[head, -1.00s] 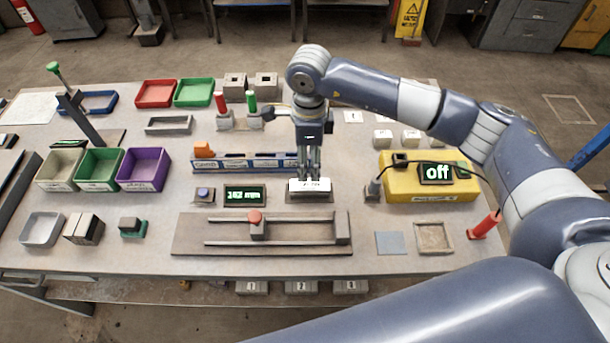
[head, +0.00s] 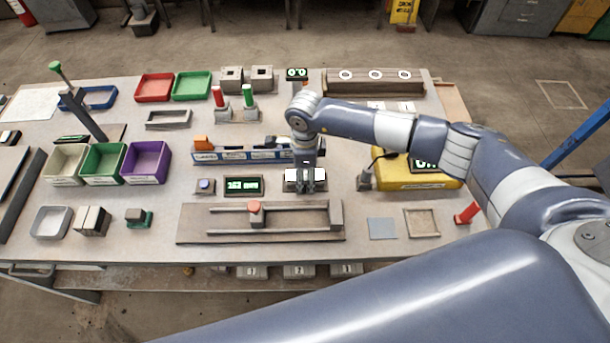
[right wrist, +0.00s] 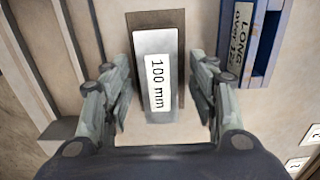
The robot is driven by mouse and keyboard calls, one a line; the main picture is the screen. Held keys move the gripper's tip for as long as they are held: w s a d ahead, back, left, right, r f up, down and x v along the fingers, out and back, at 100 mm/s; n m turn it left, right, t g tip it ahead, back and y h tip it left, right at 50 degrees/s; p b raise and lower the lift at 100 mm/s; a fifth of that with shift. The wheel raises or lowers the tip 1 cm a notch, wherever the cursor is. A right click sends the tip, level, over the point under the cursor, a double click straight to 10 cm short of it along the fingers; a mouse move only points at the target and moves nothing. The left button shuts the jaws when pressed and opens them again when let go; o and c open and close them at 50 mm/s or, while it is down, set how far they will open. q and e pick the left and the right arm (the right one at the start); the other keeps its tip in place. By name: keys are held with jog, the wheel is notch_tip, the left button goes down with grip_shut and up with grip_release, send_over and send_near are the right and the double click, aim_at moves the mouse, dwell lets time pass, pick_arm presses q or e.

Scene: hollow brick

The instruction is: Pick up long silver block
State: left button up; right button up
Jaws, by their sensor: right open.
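A silver block labelled "100 mm" (right wrist: 157,75) lies flat on a dark plate (right wrist: 135,20) in the right wrist view. In the head view the block (head: 291,175) is partly hidden by my right gripper (head: 305,186). My right gripper is open in the right wrist view (right wrist: 162,92), with one finger on each side of the block's near half. A gap shows between each finger and the block, and it is not gripped. Fingertip height above the plate is hard to judge. My left gripper is not in view.
A blue rack (right wrist: 252,45), partly lettered "LONG", stands beside the plate. A slider fixture (head: 275,231) lies in front and a green-lettered display (head: 244,186) to the left. A dark plug on a stand (head: 364,180) and a yellow box (head: 420,182) are to the right.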

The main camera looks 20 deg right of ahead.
jog(key=shift+c, duration=0.8)
jog(key=c, duration=0.4)
grip_shut()
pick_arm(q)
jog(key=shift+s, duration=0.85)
pick_arm(e)
jog(key=shift+r, duration=0.1)
